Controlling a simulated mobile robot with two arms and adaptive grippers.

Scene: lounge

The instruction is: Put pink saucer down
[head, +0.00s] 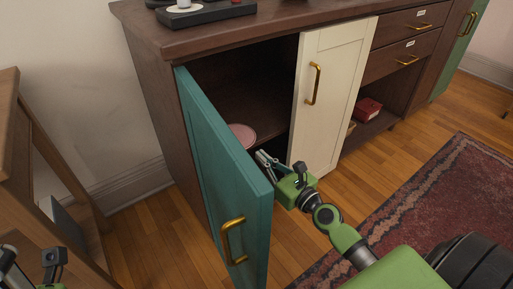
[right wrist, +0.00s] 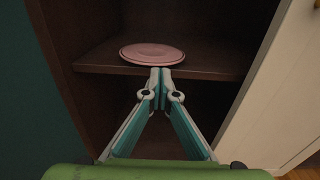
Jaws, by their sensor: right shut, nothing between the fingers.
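The pink saucer (head: 243,134) lies flat on a shelf inside the open cabinet, partly hidden by the teal door in the head view. The right wrist view shows the whole saucer (right wrist: 152,53) close to the shelf's front edge (right wrist: 100,69). My right gripper (head: 259,155) is shut and empty at the cabinet opening. Its fingertips (right wrist: 160,73) meet just in front of the saucer's near rim; I cannot tell whether they touch it. Part of my left gripper (head: 10,262) shows at the bottom left corner, and its jaws are unclear.
The teal door (head: 222,165) stands open left of my right gripper. A closed cream door (head: 328,95) is on the right. A red box (head: 367,109) sits in an open compartment. A wooden stand (head: 40,180) is at the left, and a patterned rug (head: 440,190) lies on the right.

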